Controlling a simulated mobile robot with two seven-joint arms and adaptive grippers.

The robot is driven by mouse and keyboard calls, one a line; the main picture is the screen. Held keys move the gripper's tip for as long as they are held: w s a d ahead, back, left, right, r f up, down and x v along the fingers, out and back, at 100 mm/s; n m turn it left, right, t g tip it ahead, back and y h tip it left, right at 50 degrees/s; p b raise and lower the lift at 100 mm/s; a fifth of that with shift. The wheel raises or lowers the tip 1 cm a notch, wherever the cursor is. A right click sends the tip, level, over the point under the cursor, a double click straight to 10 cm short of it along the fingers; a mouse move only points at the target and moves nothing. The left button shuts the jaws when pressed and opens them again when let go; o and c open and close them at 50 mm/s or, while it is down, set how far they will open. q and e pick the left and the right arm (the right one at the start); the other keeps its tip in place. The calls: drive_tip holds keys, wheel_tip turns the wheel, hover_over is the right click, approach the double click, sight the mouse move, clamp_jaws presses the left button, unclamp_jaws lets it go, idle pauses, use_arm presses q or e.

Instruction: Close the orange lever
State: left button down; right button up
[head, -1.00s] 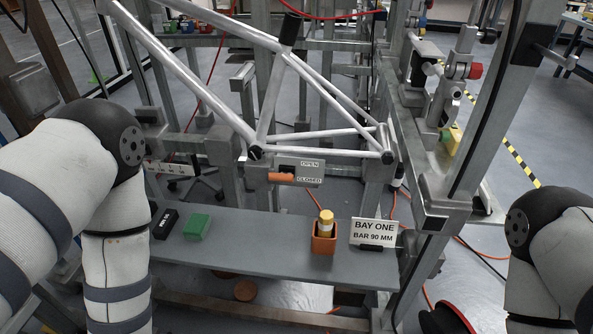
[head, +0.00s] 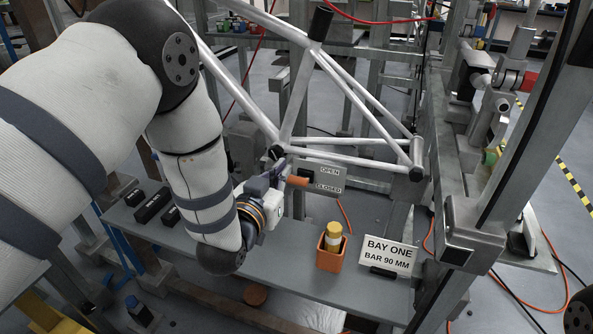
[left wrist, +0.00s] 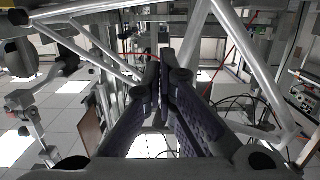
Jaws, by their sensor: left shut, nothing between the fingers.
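The orange lever (head: 298,181) sticks out to the left from a grey plate (head: 328,174) marked OPEN above and CLOSED below. It lies about level, below the silver tube frame (head: 345,138). My left gripper (head: 280,168) is at the lever's left, fingers shut and empty, tips close to its free end. I cannot tell whether they touch it. In the left wrist view the shut fingers (left wrist: 163,72) point up toward the silver tubes. The lever cannot be made out there.
Below is a grey shelf (head: 290,262) with an orange cup (head: 331,252) holding a yellow-topped bottle, and a BAY ONE sign (head: 388,254). Black boxes (head: 152,206) lie at its left. A metal upright (head: 440,170) stands right of the lever.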

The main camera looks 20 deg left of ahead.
use_arm(q)
drive_tip(key=b, duration=0.2)
hover_over(296, 179)
drive_tip(key=w, duration=0.2)
drive_tip(key=shift+s+f, duration=0.25)
drive_tip(key=shift+f, duration=0.5)
drive_tip(key=shift+s+f, duration=0.4)
drive_tip(key=shift+f, duration=0.2)
drive_tip(key=shift+s+f, duration=0.35)
drive_tip(key=shift+f, duration=0.2)
drive_tip(key=shift+s+f, duration=0.3)
drive_tip(key=shift+f, duration=0.2)
use_arm(e)
drive_tip(key=shift+x, duration=0.95)
use_arm(q)
drive_tip(key=shift+s, duration=0.1)
use_arm(e)
drive_tip(key=shift+s+r, duration=0.1)
drive_tip(key=shift+s, duration=0.05)
